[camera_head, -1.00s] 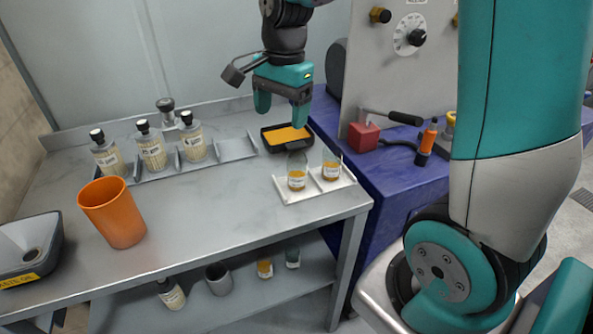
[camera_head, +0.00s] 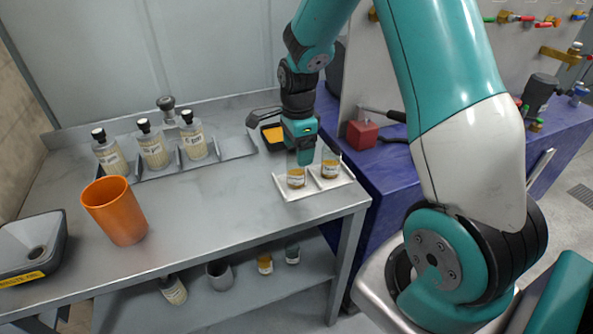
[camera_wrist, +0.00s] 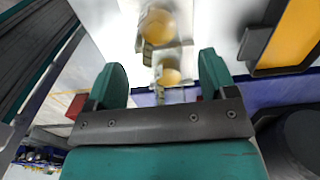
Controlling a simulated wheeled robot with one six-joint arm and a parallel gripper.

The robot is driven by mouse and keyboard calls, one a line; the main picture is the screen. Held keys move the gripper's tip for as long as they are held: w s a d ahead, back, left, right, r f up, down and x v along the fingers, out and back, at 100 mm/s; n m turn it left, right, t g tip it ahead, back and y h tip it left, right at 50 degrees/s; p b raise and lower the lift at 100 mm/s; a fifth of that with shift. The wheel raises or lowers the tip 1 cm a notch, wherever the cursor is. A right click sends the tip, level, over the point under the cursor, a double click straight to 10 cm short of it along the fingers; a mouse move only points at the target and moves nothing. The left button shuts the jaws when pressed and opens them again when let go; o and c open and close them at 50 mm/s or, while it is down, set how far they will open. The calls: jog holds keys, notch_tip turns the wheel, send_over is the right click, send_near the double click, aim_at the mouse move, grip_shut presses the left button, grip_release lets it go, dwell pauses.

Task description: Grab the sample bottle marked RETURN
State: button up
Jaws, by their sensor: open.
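Two small clear sample bottles with amber liquid and white labels stand on a white tray (camera_head: 313,190) at the table's right end. In the wrist view both show from above, one higher in the picture (camera_wrist: 158,24) and one (camera_wrist: 169,76) between my open, empty fingers (camera_wrist: 163,74). I cannot tell the exact height of the fingers above them.
Several capped bottles (camera_head: 153,148) stand in a rack at the left. An orange cup (camera_head: 115,210) and a dark funnel bin (camera_head: 30,248) are at the front left. A red block (camera_head: 362,134) sits on the blue bench.

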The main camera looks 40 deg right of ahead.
aim_at(295, 165)
jog(key=f, duration=0.3)
jog(key=f+p, duration=0.1)
jog(key=f, duration=0.1)
jog(key=shift+a, duration=0.4)
jog(key=c, duration=1)
